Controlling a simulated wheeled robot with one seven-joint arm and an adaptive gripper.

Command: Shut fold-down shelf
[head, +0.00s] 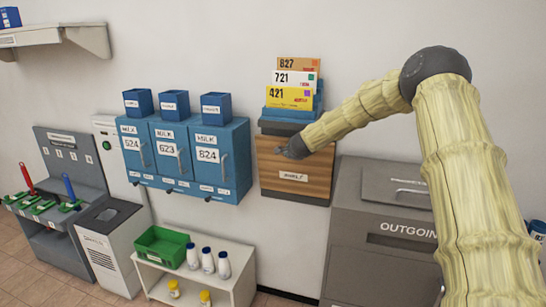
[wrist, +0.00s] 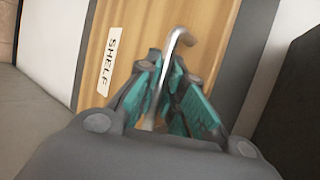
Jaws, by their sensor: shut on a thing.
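The fold-down shelf (head: 308,182) is a wood-grain panel with a SHELF label, in a dark frame on the wall. It stands upright or nearly so in the head view; I cannot tell whether a small gap is left. My gripper (head: 284,152) is at the panel's upper left part. In the wrist view the wooden panel (wrist: 122,35) fills the upper middle, and my gripper (wrist: 168,75) has its teal-padded fingers closed around the bent metal handle (wrist: 180,38). The lower part of the handle is partly hidden by the fingers.
A blue holder (head: 290,115) with several numbered envelopes sits just above the panel. Blue milk lockers (head: 232,165) are close on the left. A grey OUTGOING box (head: 370,250) stands below right. A white low shelf (head: 240,277) is below.

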